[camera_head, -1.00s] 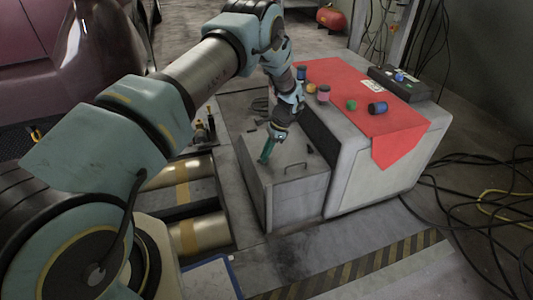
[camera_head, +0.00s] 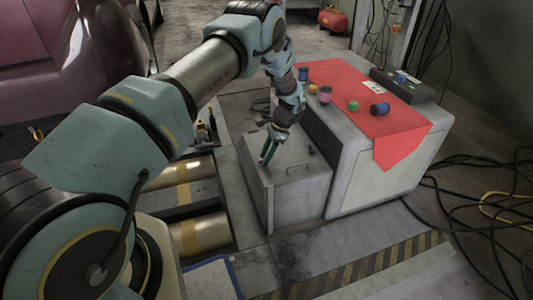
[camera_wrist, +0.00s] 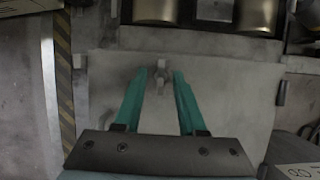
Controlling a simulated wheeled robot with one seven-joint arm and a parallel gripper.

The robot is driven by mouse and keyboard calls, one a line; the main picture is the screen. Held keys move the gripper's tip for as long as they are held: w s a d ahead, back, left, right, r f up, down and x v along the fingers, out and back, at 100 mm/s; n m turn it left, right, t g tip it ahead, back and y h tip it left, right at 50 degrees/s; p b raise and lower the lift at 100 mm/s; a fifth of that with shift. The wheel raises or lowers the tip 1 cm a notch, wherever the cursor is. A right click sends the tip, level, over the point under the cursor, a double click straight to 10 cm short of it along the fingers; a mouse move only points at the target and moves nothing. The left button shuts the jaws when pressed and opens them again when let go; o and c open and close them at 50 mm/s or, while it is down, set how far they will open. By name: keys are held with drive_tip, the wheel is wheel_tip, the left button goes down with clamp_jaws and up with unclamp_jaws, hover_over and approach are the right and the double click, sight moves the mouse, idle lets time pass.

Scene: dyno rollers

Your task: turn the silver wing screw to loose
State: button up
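The silver wing screw (camera_wrist: 161,74) shows in the wrist view as a small pale fitting on the grey metal lid (camera_wrist: 230,95). My gripper (camera_wrist: 159,74) has two green fingers spread apart, one on each side of the wing screw. A gap shows between the screw and each finger, and I cannot tell the height of the fingertips above the lid. In the head view my gripper (camera_head: 269,153) points down over the grey metal box (camera_head: 300,195). The screw cannot be made out there.
A grey cabinet (camera_head: 365,180) with a red cloth (camera_head: 345,88) stands right of the box. Several coloured spools and a dark control box (camera_head: 402,83) are on it. Metal rollers (camera_head: 205,233) lie to the left. Cables (camera_head: 470,200) cover the floor at right.

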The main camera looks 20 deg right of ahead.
drive_tip(key=p+v, duration=0.1)
drive_tip(key=v, duration=1)
drive_tip(key=shift+a, duration=0.15)
drive_tip(key=w+a+r+n+h, duration=0.15)
drive_tip(key=a+r+n, duration=0.25)
drive_tip(key=a+r, duration=0.45)
drive_tip(key=w+a+r+n+h, duration=0.15)
drive_tip(key=a+r+n, duration=0.35)
drive_tip(key=a, duration=0.7)
drive_tip(key=s+a+r+n+h, duration=0.1)
drive_tip(key=s+a+r+n, duration=0.25)
drive_tip(key=a, duration=0.35)
drive_tip(key=s+a+r+n+t, duration=0.1)
drive_tip(key=s+a+r+n, duration=0.15)
drive_tip(key=s+a, duration=0.35)
drive_tip(key=s+a+r+n+h, duration=0.1)
drive_tip(key=s+a+r+n, duration=0.2)
drive_tip(key=a, duration=0.5)
wheel_tip(320, 180, up, 24)
drive_tip(key=s+p, duration=0.1)
drive_tip(key=p, duration=2.4)
drive_tip(key=shift+r+p, duration=0.2)
drive_tip(key=shift+p, duration=0.1)
